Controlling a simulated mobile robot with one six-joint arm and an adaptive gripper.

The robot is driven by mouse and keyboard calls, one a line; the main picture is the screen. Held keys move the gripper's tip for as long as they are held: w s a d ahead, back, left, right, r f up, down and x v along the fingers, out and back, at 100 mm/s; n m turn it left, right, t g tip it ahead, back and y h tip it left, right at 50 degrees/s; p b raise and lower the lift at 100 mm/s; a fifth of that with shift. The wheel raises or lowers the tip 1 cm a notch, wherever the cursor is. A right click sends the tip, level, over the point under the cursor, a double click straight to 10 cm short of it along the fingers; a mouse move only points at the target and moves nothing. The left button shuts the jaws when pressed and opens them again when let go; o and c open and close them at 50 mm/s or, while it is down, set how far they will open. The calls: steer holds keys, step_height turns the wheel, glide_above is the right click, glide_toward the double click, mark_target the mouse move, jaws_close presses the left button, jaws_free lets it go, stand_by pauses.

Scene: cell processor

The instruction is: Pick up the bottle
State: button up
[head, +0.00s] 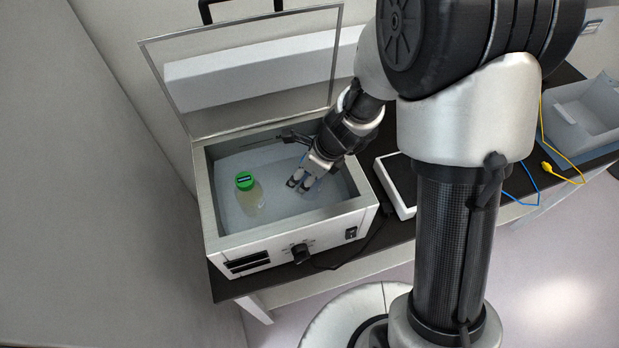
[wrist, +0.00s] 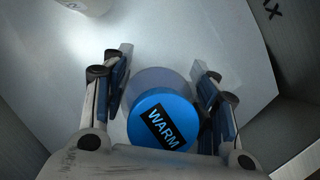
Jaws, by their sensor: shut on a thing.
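A bottle with a blue cap labelled WARM (wrist: 163,122) is between the fingers of my gripper (wrist: 162,75) in the wrist view. My gripper is shut on this bottle, whose clear body shows just beyond the cap. In the head view, my gripper (head: 303,182) reaches down inside the open bath (head: 217,212), in its right half; the held bottle is mostly hidden there. A second bottle with a green cap (head: 245,181) stands in the left half of the bath, apart from my gripper. A pale part of a bottle shows at the top edge of the wrist view (wrist: 92,5).
The bath's walls surround my gripper, and its clear lid (head: 185,120) stands raised behind. A black-topped device (head: 398,180) is just right of the bath. A grey bin (head: 585,112) and blue and yellow cables lie further right on the dark table.

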step_height(320, 180, up, 20)
steer(key=p, duration=0.9)
steer(key=shift+p, duration=0.4)
steer(key=o, duration=0.7)
steer(key=c, duration=0.9)
steer(key=shift+f, duration=0.1)
steer(key=shift+c, duration=0.3)
